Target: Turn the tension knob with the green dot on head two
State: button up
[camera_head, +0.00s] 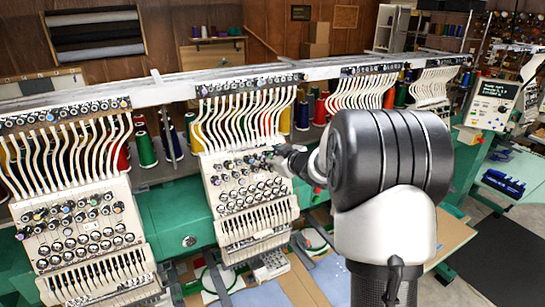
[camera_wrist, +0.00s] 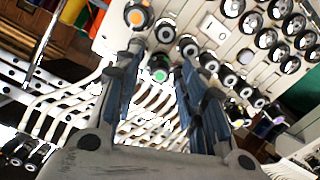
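The tension knob with the green dot (camera_wrist: 160,68) shows in the wrist view among several dark round knobs. My gripper (camera_wrist: 162,52) has its two fingers apart, one on each side of this knob in the picture. I cannot tell whether either finger touches it. A knob with an orange dot (camera_wrist: 137,16) sits just above the left fingertip. In the head view my gripper (camera_head: 280,156) is at the upper right of the middle head's cream panel (camera_head: 226,221). My wrist and arm hide part of that area, and the green dot cannot be made out there.
White curved thread tubes (camera_wrist: 60,105) run close by the fingers. A second head (camera_head: 85,232) stands at the left, and more tubes (camera_head: 362,92) are at the right. Thread cones (camera_head: 146,150) stand behind. A control screen (camera_head: 492,103) is at the far right.

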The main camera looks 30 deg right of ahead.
jog(key=shift+c, duration=0.4)
grip_shut()
